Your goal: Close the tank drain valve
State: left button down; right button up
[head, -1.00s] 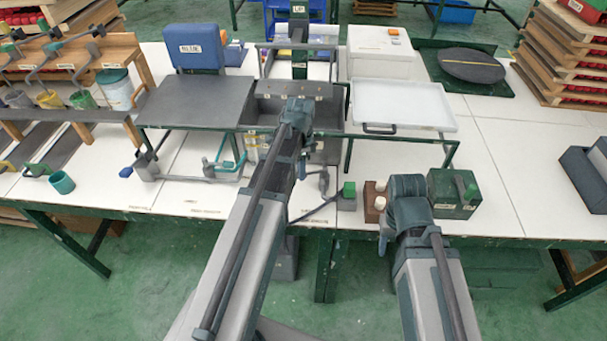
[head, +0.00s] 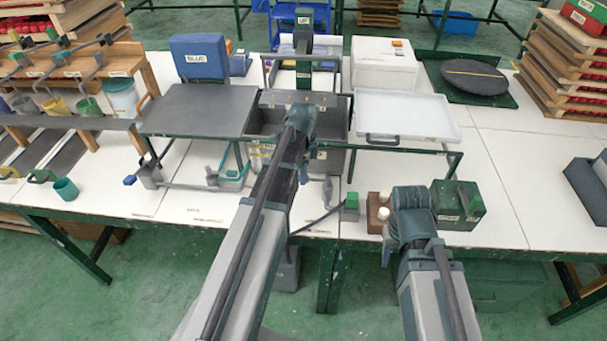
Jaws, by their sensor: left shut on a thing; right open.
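The tank (head: 265,112) is a dark grey open box at the middle of the bench, between a dark flat board and a white tray. My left arm reaches across its front. My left gripper (head: 307,163) is at the tank's front wall, shut on what appears to be the drain valve; the fingers and the valve handle are mostly hidden behind my wrist. A grey fitting (head: 327,190) hangs just right of it, below the tank. My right gripper (head: 386,245) is open and empty above the bench's front edge, its fingers partly hidden by my wrist.
A green block (head: 351,202), a brown block with white knobs (head: 374,212) and a green box (head: 458,205) stand near my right wrist. The white tray (head: 400,115) is on a green frame behind. Left of the tank is the dark board (head: 197,108).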

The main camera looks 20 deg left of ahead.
pick_arm(q)
jog(key=shift+w, duration=0.1)
jog(key=c, duration=0.7)
grip_release()
notch_tip(320, 180, up, 14)
jog(key=p, duration=1.3)
jog(key=shift+p, duration=0.4)
jog(key=shift+f, duration=0.1)
